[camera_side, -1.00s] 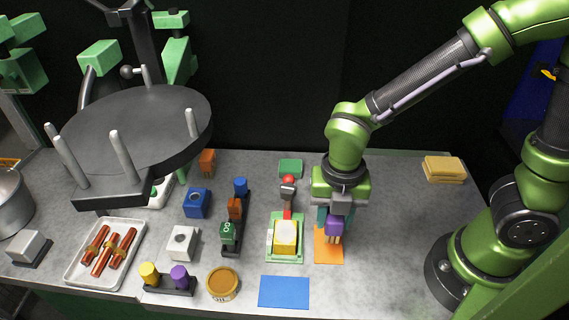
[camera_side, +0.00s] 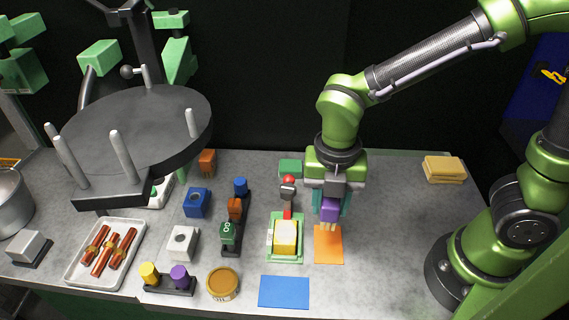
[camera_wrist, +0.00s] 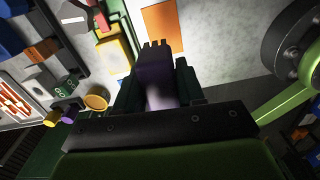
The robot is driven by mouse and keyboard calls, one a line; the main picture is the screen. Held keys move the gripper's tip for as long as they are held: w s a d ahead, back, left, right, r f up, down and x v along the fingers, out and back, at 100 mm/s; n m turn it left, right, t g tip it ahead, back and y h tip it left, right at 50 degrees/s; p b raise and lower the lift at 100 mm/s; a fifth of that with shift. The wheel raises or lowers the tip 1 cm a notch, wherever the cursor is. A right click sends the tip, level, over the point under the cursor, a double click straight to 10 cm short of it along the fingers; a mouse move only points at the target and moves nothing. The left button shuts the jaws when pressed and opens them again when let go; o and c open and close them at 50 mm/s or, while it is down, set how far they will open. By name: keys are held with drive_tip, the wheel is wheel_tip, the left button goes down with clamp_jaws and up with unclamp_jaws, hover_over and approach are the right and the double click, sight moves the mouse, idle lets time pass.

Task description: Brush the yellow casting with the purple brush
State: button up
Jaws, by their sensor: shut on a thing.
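My gripper (camera_side: 330,206) is shut on the purple brush (camera_side: 329,210), whose pale bristles point down. The brush hangs above the orange mat (camera_side: 328,245). In the wrist view the brush (camera_wrist: 155,70) sits between my fingers, with its bristle end beside the orange mat (camera_wrist: 163,28). The yellow casting (camera_side: 286,235) lies in a green fixture (camera_side: 271,257) to the left of the brush, apart from it. A red-tipped clamp (camera_side: 288,190) stands behind the casting. The casting also shows in the wrist view (camera_wrist: 112,50).
A blue mat (camera_side: 284,292) lies in front of the fixture. Left are a dark rack with blue, orange and green blocks (camera_side: 235,208), an orange-brown round tin (camera_side: 222,283) and a white tray (camera_side: 76,270). Yellow sponges (camera_side: 445,169) lie at back right. The table right of the orange mat is clear.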

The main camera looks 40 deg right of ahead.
drive_tip(key=shift+w+a+f+m, duration=0.3)
drive_tip(key=shift+w+a+m, duration=0.35)
drive_tip(key=shift+m, duration=2.2)
drive_tip(key=shift+w+a+f+m, duration=0.4)
drive_tip(key=shift+w+m, duration=0.5)
drive_tip(key=shift+m, duration=2)
drive_tip(key=shift+w+a+f+m, duration=0.25)
drive_tip(key=shift+w+a+m, duration=0.4)
drive_tip(key=shift+m, duration=2.2)
drive_tip(key=shift+w+d, duration=0.15)
